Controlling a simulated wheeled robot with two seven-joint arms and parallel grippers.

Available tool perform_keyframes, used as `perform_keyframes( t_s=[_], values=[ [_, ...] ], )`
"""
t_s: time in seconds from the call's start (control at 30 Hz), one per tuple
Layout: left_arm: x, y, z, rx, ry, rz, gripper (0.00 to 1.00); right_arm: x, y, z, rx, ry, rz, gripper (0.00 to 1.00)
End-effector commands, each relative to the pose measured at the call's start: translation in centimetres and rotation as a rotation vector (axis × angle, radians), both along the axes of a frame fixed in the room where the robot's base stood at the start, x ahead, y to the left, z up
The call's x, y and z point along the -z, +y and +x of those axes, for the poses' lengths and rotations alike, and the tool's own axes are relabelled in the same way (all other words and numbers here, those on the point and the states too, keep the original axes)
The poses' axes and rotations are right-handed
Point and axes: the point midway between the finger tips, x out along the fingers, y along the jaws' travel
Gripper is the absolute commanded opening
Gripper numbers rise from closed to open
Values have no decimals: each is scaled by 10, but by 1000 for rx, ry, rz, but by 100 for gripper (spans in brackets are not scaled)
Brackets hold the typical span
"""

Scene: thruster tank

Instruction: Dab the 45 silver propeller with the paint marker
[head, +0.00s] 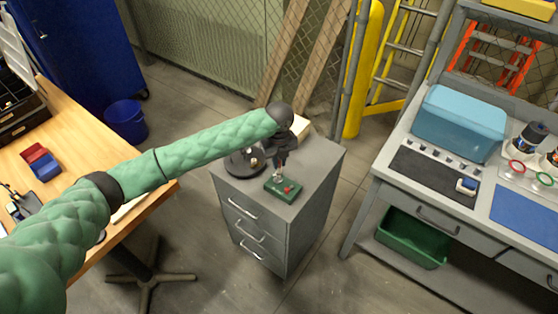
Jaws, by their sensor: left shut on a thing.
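My left gripper (281,154) is over the grey drawer cabinet (301,203), pointing down, shut on a small slim thing. That thing is mostly hidden by the dark fingers, and I cannot tell whether it is the paint marker. A green block (284,188) with red bits on top lies on the cabinet just below the gripper. A small silvery piece (278,177) shows at the block's back left edge; whether it is a propeller is too small to tell. A dark round stand (240,163) is beside the gripper, partly hidden by my arm. My right gripper is not in view.
A wooden table (83,127) with red and blue bins (42,164) is at left. At right, a grey workbench (382,167) carries a blue tub (459,122), a dark mat (436,172) and several small parts. Floor is clear between cabinet and workbench.

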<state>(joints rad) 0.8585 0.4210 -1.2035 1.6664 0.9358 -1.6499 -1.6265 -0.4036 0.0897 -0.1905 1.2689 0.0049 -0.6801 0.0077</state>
Motion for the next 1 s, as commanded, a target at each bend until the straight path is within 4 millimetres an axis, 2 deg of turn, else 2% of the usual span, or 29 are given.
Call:
perform_keyframes(
  t_s=[0.73,1.0],
  values=[
    [-46,0,0,0,0,1,0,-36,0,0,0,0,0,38],
    [-49,0,0,0,0,1,0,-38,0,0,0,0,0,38]
  ],
)
